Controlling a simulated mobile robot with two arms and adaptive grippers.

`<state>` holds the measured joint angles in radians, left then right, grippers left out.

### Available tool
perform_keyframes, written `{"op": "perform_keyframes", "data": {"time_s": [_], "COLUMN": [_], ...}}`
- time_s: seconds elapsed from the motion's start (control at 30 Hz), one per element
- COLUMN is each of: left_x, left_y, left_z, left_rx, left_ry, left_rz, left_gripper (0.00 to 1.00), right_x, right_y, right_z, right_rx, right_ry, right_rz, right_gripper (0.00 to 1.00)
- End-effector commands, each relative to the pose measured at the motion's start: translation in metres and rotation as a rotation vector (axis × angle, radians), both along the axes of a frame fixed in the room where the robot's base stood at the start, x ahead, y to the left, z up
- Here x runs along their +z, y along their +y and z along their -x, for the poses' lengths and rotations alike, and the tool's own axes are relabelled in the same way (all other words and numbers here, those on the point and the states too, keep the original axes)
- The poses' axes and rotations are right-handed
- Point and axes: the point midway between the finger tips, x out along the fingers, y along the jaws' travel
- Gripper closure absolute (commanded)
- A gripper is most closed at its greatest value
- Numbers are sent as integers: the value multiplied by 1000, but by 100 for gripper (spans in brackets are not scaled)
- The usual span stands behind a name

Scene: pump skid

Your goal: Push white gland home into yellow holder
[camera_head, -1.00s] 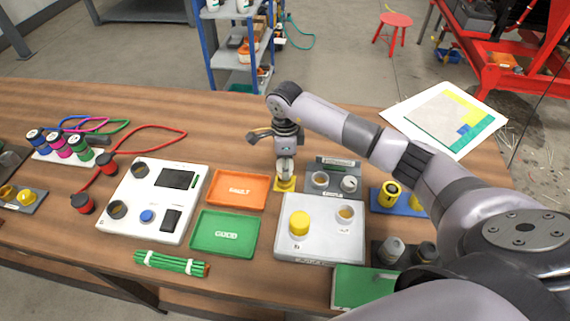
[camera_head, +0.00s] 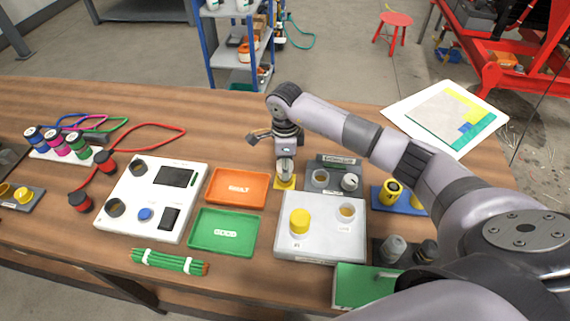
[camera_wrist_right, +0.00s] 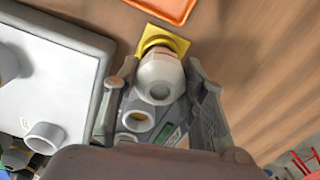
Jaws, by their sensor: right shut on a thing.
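The white gland (camera_wrist_right: 160,80) is between the two fingers of my right gripper (camera_wrist_right: 156,76) in the right wrist view. Its far end meets the yellow holder (camera_wrist_right: 178,43), a square plate with a round yellow collar. I cannot tell how deep the gland sits in it. In the head view my right gripper (camera_head: 285,163) points down over the yellow holder (camera_head: 285,184), and the fingers partly hide the gland. My left gripper is not in view.
An orange tray (camera_head: 237,201) lies left of the holder. A grey block (camera_head: 318,243) with a yellow cap (camera_head: 300,219) is in front. A dark tray (camera_head: 334,187) with a grey ring (camera_head: 321,175) and a white fitting (camera_head: 350,182) is close on the right. Bare wood lies behind.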

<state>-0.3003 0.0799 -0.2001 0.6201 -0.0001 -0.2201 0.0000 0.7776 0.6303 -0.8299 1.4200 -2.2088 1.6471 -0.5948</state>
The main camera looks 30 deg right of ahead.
Motion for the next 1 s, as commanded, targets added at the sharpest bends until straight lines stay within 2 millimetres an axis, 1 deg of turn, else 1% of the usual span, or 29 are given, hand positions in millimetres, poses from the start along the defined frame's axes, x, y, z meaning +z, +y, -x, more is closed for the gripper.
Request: {"op": "perform_keyframes", "data": {"time_s": [1.0], "left_x": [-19], "left_y": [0], "left_z": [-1], "left_rx": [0], "left_ry": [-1], "left_rz": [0], "left_gripper": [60], "right_x": [-21], "right_y": [0], "right_z": [0], "right_rx": [0], "right_ry": [-1], "right_rz": [0], "right_gripper": [95]}}
